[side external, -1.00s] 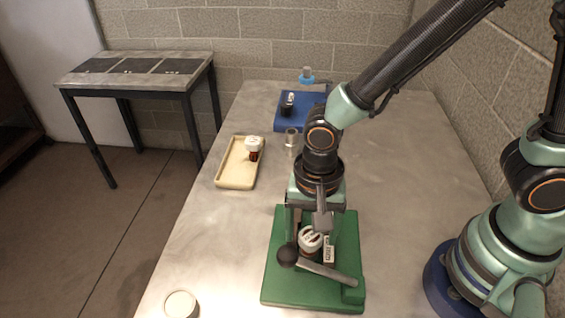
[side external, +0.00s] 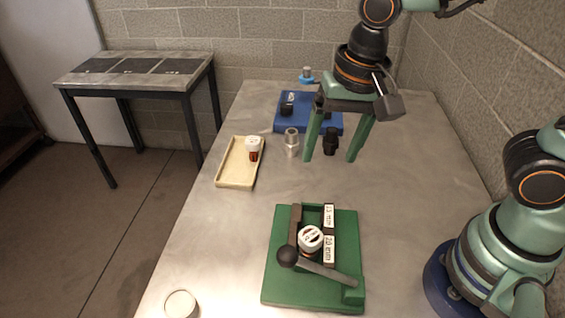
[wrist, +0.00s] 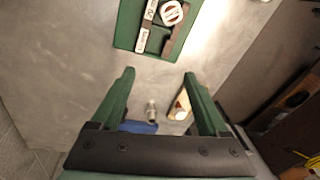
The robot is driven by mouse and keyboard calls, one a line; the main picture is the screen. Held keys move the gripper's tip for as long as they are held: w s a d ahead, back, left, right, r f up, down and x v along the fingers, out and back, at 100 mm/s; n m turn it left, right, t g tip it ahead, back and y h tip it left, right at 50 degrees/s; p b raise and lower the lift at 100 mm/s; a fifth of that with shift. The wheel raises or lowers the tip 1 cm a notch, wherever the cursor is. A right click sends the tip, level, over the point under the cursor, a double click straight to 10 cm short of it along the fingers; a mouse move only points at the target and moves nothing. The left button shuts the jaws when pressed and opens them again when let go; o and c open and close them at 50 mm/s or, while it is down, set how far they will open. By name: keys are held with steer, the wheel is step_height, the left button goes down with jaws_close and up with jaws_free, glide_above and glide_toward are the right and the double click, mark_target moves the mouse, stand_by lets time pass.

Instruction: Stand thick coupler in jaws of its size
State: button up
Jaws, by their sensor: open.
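A green fixture (side external: 275,285) has dark jaws, a lever with a black ball, and two white labels, which seem to read 15 mm and 20 mm. A white-topped coupler (side external: 311,235) stands upright between the jaws, beside the nearer label (side external: 329,249), which seems to read 20 mm. The fixture (wrist: 125,30) and the coupler's round white top (wrist: 172,13) also show in the wrist view. Another white-topped coupler with a reddish-brown lower part (side external: 253,148) is in the beige tray. My gripper (side external: 331,160) is open and empty, raised behind the fixture, apart from it.
The beige tray (side external: 236,184) lies at left. A silver fitting (side external: 291,142) and a black fitting (side external: 331,141) stand near my fingers. A blue tray (side external: 290,123) with fittings lies behind. A round white-topped item (side external: 180,304) is at front left.

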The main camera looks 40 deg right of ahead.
steer(key=d+r+n+t, duration=0.2)
steer(key=d+n, duration=0.1)
steer(key=d, duration=0.3)
steer(key=w+d+r+n+t, duration=0.1)
steer(key=d+r+n+t, duration=0.1)
steer(key=d, duration=0.5)
steer(key=shift+r+n+h, duration=0.35)
steer(key=shift+n+h, duration=0.05)
steer(key=shift+n, duration=0.2)
